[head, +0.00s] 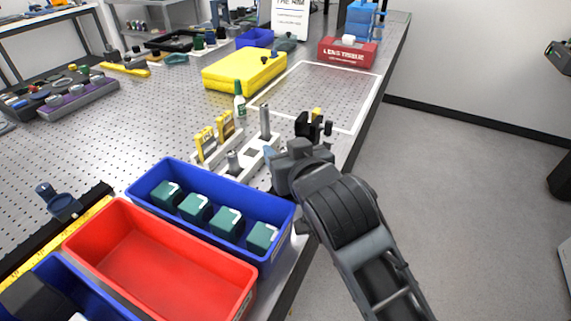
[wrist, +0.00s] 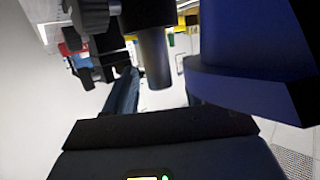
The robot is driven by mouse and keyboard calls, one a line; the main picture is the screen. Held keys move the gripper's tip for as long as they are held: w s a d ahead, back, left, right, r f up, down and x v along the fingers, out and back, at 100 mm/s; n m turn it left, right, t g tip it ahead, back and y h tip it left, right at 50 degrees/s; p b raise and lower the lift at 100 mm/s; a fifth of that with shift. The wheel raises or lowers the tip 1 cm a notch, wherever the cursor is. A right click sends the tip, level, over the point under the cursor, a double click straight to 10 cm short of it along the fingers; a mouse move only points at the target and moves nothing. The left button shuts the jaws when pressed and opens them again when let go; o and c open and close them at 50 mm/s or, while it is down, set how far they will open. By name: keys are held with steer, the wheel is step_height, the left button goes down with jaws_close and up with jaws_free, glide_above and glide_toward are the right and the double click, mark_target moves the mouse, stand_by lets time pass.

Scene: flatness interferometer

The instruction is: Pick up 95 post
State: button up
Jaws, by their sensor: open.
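A tall grey post (head: 265,121) stands upright in a white rack (head: 211,171) near the table's right edge. A shorter grey post (head: 233,161) stands in the same rack, to the lower left. I cannot read which is the 95 post. Large dark shapes close to the camera hide much of that view.
A blue bin (head: 151,190) with several teal blocks and an empty red bin (head: 154,257) are in front. A yellow case (head: 244,71) lies farther back. The white-outlined area (head: 318,88) looks clear.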

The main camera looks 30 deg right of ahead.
steer(key=shift+c, duration=0.2)
jaws_close()
stand_by(0.4)
